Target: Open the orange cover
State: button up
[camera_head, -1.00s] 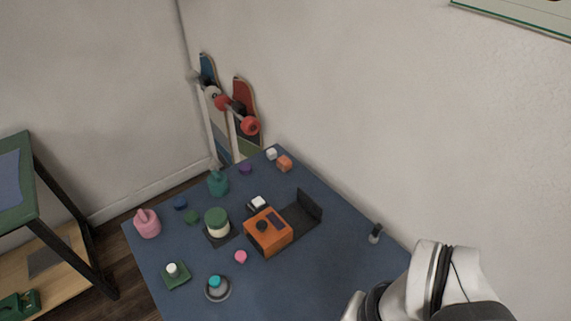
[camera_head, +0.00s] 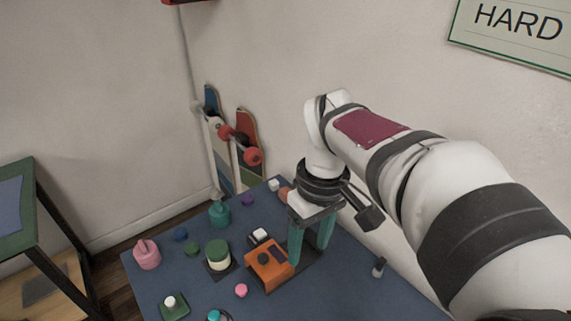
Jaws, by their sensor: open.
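The orange cover (camera_head: 262,272) is a boxy orange piece with a dark round knob and a dark panel on its top. It sits on a dark base (camera_head: 308,264) on the blue table. My gripper (camera_head: 308,254) points down with two teal fingers held apart. The fingers are just right of the orange cover, in front of or over the dark base. The left finger overlaps the cover's right edge in the picture; I cannot tell whether it touches. Nothing shows between the fingers.
Left of the cover are a green-lidded jar (camera_head: 217,253), a pink bottle (camera_head: 147,255), a teal bottle (camera_head: 219,214) and a pink piece (camera_head: 241,290). A small grey piece (camera_head: 379,267) stands at right. The wall is behind my arm. Bare table (camera_head: 345,288) shows at front right.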

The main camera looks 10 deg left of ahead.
aim_at(263, 257)
jog(key=w+a+f+n, duration=0.5)
jog(key=w+a+n, duration=0.5)
jog(key=a, duration=0.1)
jog(key=shift+h, duration=0.4)
jog(key=f, duration=1.4)
jog(key=shift+w+d+f, duration=0.1)
jog(key=shift+d+f, duration=0.1)
jog(key=shift+f, duration=0.15)
jog(key=shift+c, duration=0.4)
grip_shut()
